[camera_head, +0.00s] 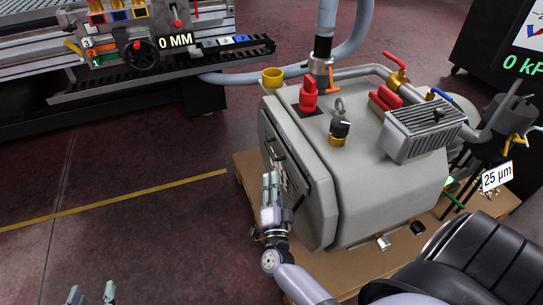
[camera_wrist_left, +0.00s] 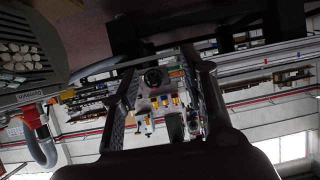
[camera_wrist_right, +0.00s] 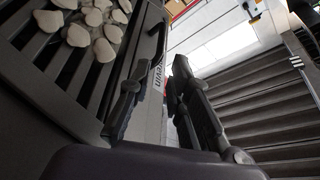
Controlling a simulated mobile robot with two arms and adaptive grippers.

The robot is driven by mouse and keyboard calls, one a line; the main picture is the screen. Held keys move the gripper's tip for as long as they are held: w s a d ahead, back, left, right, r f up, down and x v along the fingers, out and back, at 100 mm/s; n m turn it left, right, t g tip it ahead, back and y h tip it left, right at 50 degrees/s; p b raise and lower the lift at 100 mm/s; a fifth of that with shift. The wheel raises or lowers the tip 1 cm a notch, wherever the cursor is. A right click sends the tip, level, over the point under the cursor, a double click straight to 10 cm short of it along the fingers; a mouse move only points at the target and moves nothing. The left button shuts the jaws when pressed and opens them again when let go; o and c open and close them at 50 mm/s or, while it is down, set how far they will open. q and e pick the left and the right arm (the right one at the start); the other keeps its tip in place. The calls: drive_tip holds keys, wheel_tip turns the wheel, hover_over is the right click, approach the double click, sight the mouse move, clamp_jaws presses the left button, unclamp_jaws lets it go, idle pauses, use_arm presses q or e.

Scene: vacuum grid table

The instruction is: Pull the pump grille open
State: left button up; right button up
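The pump (camera_head: 375,185) is a large grey housing on a wooden pallet. Its grille (camera_head: 300,190) is the panel on its left face, seen steeply from the side, with a dark handle (camera_head: 277,147) near its upper edge. In the right wrist view the grille (camera_wrist_right: 70,70) shows dark slats with pale flat pieces, at the left. My right gripper (camera_head: 269,182) is beside the grille, below the handle; its fingers (camera_wrist_right: 166,75) are partly apart, with nothing seen between them. Whether it touches the grille is unclear. My left gripper (camera_head: 92,292) is open and empty, low at the left.
The grille also shows in the left wrist view (camera_wrist_left: 25,50). A grid table (camera_head: 150,70) stands at the back left. A grey hose (camera_head: 290,70) runs to the pump's top. A black padded seat (camera_head: 480,260) is at the lower right. The floor left of the pump is clear.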

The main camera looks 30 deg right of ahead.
sight(273, 155)
drive_tip(key=b+x, duration=0.1)
drive_tip(key=x, duration=0.8)
drive_tip(key=shift+w+d, duration=0.25)
drive_tip(key=shift+w, duration=0.1)
use_arm(q)
wheel_tip(273, 155, up, 7)
drive_tip(key=w+d+t+h, duration=0.1)
drive_tip(key=w+t, duration=0.1)
drive_tip(key=t, duration=0.2)
drive_tip(key=shift+w+d+f, duration=0.15)
drive_tip(key=shift+w+d, duration=0.15)
use_arm(e)
drive_tip(key=shift+c, duration=0.2)
clamp_jaws()
